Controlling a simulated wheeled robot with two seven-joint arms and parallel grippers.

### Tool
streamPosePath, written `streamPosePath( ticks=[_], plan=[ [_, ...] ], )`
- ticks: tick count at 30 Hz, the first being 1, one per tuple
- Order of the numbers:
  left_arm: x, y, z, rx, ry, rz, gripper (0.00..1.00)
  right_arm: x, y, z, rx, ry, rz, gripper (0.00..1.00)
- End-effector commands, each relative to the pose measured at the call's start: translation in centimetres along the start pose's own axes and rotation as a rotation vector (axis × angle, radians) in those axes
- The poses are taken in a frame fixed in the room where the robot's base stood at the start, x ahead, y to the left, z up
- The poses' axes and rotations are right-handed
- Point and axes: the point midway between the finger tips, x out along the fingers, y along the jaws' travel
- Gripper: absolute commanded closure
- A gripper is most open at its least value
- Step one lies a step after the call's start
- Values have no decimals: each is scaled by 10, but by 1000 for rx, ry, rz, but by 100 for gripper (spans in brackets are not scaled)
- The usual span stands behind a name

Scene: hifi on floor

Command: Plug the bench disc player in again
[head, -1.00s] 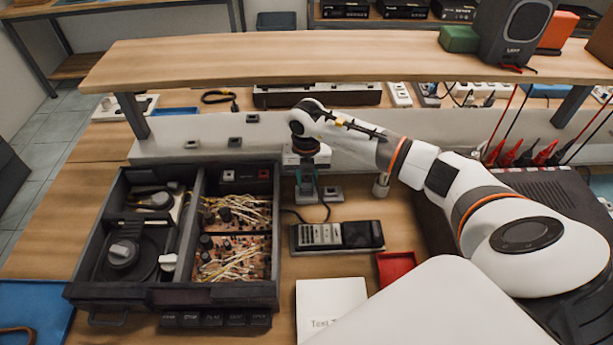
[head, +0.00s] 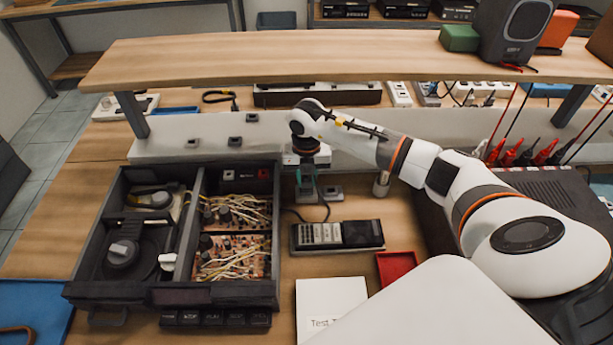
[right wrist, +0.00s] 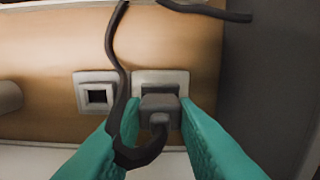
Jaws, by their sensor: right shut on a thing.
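The disc player (head: 170,295) is an open dark chassis at the left of the bench in the head view, with its disc mechanism and wired boards exposed. My right gripper (right wrist: 160,130) has teal fingers shut on a dark plug (right wrist: 160,108) with a black cable (right wrist: 118,60). The plug is lined up over the right-hand socket (right wrist: 176,78) and covers most of it; I cannot tell how deep it sits. The left-hand socket (right wrist: 97,96) is empty. In the head view the gripper (head: 306,183) is small and partly hidden under its wrist. My left gripper is not in view.
A dark remote-like device (head: 338,235) lies in front of the sockets, with a red tray (head: 396,267) and a white card (head: 330,300) nearer. A raised wooden shelf (head: 330,62) spans above the gripper. Red and black test leads (head: 520,155) hang at the right.

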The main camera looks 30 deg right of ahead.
Motion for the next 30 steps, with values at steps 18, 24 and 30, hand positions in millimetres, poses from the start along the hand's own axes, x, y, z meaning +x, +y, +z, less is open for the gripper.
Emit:
streamPosePath(
  ticks=[18, 24, 30],
  plan=[
    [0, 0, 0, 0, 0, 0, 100, 0, 0, 0, 0, 0, 0, 49],
    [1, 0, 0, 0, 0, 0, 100, -3, 0, 0, 0, 1, -1, 49],
    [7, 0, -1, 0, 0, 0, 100, -32, 0, -1, 0, 5, -2, 49]
  ],
)
